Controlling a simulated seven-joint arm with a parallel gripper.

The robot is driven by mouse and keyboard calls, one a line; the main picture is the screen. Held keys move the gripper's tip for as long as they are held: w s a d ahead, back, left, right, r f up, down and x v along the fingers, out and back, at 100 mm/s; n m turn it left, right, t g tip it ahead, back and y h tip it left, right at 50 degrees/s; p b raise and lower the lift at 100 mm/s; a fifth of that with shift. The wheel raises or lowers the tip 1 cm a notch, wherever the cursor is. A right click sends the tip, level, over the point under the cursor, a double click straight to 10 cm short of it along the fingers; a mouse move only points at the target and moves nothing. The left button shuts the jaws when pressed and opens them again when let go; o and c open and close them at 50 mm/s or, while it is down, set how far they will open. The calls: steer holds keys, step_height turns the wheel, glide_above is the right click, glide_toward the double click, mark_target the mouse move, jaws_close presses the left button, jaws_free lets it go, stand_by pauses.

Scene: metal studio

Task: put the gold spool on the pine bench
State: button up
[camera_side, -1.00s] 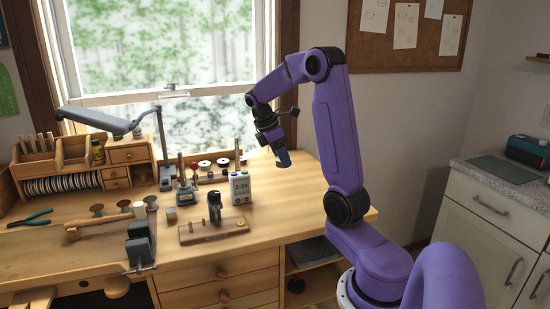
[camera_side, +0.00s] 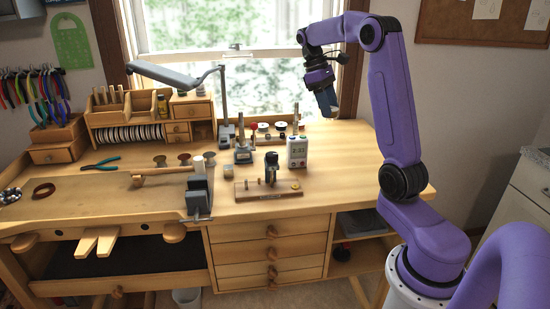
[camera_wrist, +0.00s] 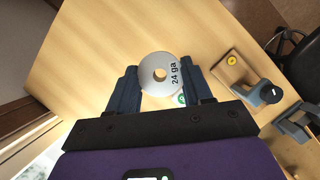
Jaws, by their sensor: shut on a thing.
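My gripper (camera_wrist: 163,88) is shut on a round spool (camera_wrist: 151,74) in the wrist view. The spool's pale grey face reads "24 ga" and has a hole in the middle; its wound wire is hidden, so I cannot confirm gold. In the side view my gripper (camera_side: 328,106) points down above the back right of the pine bench (camera_side: 350,160). The spool is too small to make out there. The bench top under the gripper is bare wood.
A white timer box (camera_side: 297,152) stands left of the gripper. Behind it is a rack with several spools (camera_side: 265,128). A board with a dark clamp-like tool (camera_side: 271,168) lies in front. A grey vise (camera_side: 199,193) is at the front edge. The right of the bench is clear.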

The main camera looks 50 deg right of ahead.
steer(key=w+a+m+t+y, duration=0.25)
steer(key=w+m, duration=0.55)
steer(key=m, duration=0.4)
steer(key=w+a+m+t+y, duration=0.15)
steer(key=w+m+t, duration=0.25)
steer(key=w+m, duration=0.55)
steer(key=f, duration=0.4)
steer(key=s+f+m, duration=0.1)
steer(key=f, duration=0.3)
steer(key=f+m, duration=0.1)
steer(key=f, duration=0.3)
steer(key=shift+s+d+y, duration=0.2)
steer(key=shift+s+y, duration=0.05)
steer(key=shift+y, duration=0.05)
steer(key=shift+f, duration=2.75)
steer(key=shift+f, duration=0.15)
steer(key=o, duration=1.1)
steer(key=v, duration=1.2)
steer(key=shift+w+r, duration=0.1)
steer(key=shift+r, duration=0.15)
